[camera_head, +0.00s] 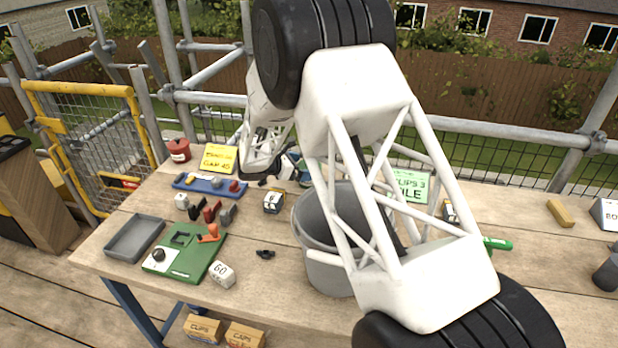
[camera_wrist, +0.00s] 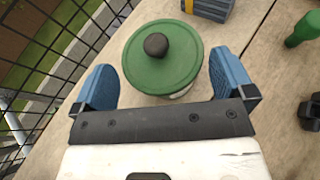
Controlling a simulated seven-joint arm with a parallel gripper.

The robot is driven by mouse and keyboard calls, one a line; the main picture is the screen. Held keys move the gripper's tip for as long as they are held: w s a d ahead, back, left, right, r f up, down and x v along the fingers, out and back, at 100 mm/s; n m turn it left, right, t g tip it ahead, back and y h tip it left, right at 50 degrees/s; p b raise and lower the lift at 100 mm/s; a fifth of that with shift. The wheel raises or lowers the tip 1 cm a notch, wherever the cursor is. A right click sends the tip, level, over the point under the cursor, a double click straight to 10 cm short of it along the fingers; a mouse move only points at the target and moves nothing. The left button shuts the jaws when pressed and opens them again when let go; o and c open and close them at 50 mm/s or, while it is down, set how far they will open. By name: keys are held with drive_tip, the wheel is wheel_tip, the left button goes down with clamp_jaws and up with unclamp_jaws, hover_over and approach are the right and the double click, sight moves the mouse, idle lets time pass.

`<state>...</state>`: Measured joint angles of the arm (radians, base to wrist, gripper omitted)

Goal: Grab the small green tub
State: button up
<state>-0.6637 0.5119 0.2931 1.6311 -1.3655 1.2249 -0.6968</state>
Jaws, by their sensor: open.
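The small green tub (camera_wrist: 180,68) has a round green lid with a black knob on top, and a little of its pale side shows below the rim. It stands upright on the wooden table, near the mesh fence side. My gripper (camera_wrist: 162,62) is open, with one blue finger to the left of the tub and one to the right. The tub lies between the fingers, and I see no clear grip on it. In the head view my arm covers much of the table's middle, and I cannot make out the tub there.
A grey bucket (camera_head: 326,265) stands beside my arm. A green board (camera_head: 190,262), grey tray (camera_head: 122,240) and blue tray (camera_head: 196,188) lie on the left. In the wrist view, a dark ribbed block (camera_wrist: 210,8) is close behind the tub and a green bottle-like thing (camera_wrist: 304,30) is at right.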

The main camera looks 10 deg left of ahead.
drive_tip(key=shift+x, duration=1.35)
drive_tip(key=c, duration=0.6)
drive_tip(key=shift+r, duration=0.1)
drive_tip(key=shift+r, duration=0.8)
wheel_tip(320, 180, up, 2)
drive_tip(key=shift+s, duration=0.1)
drive_tip(key=s+d, duration=0.3)
drive_tip(key=s, duration=0.4)
drive_tip(key=s+d+r, duration=0.1)
drive_tip(key=s+d, duration=0.3)
drive_tip(key=s, duration=0.3)
drive_tip(key=shift+s+r, duration=0.1)
drive_tip(key=shift+s, duration=0.05)
